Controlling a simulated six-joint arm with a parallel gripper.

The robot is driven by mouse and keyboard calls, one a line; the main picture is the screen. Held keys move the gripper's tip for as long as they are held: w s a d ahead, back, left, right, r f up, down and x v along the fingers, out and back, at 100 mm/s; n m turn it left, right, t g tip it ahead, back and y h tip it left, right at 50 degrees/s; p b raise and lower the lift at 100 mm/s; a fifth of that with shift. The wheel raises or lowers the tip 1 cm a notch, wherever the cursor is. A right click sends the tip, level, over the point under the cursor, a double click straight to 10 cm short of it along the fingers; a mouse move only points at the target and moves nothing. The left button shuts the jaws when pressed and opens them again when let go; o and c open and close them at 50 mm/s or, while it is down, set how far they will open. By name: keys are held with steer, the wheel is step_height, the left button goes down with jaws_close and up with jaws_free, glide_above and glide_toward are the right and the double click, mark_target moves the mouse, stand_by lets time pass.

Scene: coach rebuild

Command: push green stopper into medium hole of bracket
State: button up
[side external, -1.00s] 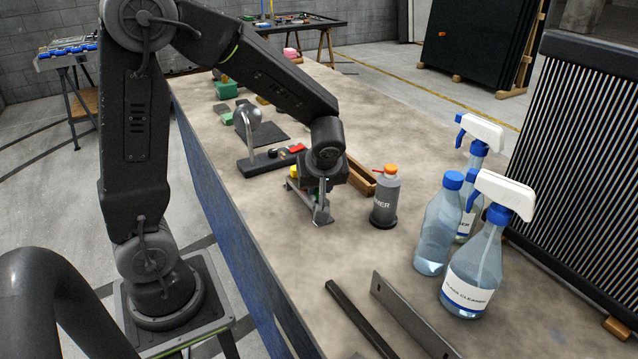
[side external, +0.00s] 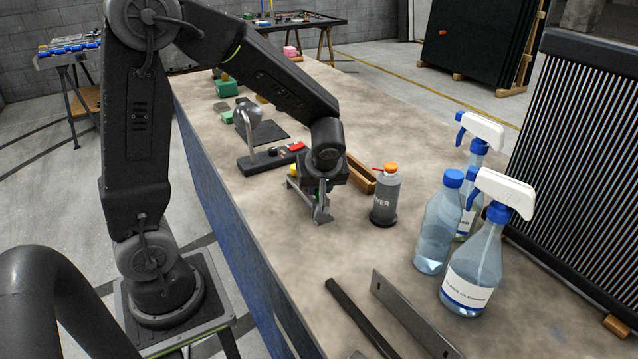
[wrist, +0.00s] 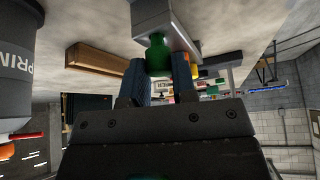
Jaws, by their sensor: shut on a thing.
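My gripper (wrist: 159,80) is shut on the green stopper (wrist: 157,58), with a blue-grey finger on each side of it in the wrist view. The stopper's narrower end points at the grey metal bracket (wrist: 165,18) and is right up against it or very close. I cannot tell how far it is in the hole, and the hole itself is hidden. In the side view the bracket (side external: 322,213) stands on the bench under my wrist, and my fingers are mostly hidden there.
A grey primer bottle (side external: 384,202) with an orange cap stands just right of the bracket. A wooden tray (side external: 359,174) lies behind. A dark stand (side external: 262,162) is at the left. Clear bottles (side external: 437,232) and metal bars (side external: 410,318) are at the front right.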

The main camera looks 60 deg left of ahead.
steer(key=shift+f, duration=0.4)
steer(key=o, duration=1.4)
steer(key=shift+o, duration=0.2)
steer(key=shift+r, duration=3.05)
steer(key=shift+c, duration=0.2)
